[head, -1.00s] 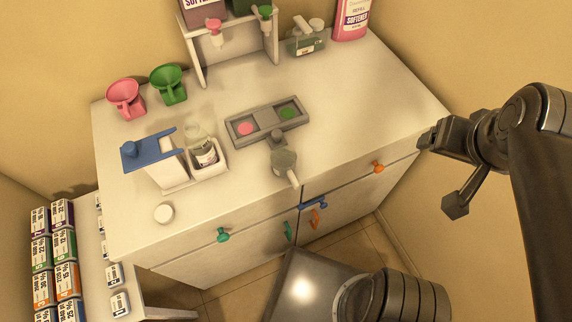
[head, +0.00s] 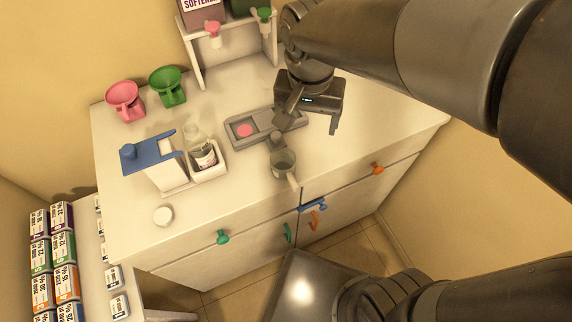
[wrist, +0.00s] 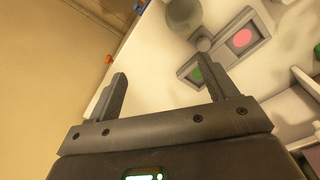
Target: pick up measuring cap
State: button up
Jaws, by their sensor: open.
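A small grey, see-through cup with a pale handle (head: 284,161) stands near the front edge of the white counter, just in front of the grey two-well tray; it looks like the measuring cap. It also shows at the top of the wrist view (wrist: 184,14). A white round cap (head: 163,214) lies at the counter's front left; I cannot tell for certain which is meant. My gripper (head: 312,114) is open and empty, above the counter at the tray's right end, behind and right of the grey cup. Its two fingers also show in the wrist view (wrist: 165,80), apart with nothing between.
The grey tray (head: 262,127) has a pink disc; my gripper hides its right end. A bottle (head: 200,147) stands in a white holder beside a blue-topped box (head: 148,150). Pink (head: 125,98) and green (head: 168,85) cups stand at the back left. The counter's right part looks clear.

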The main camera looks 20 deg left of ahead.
send_over(283, 158)
jog(key=s, duration=0.2)
notch_tip(283, 158, down, 2)
jog(key=shift+g+h, duration=0.3)
jog(key=f, duration=1.1)
jog(key=shift+s+d, duration=0.1)
jog(key=shift+d, duration=0.3)
jog(key=c, duration=1)
jog(key=shift+c, duration=0.2)
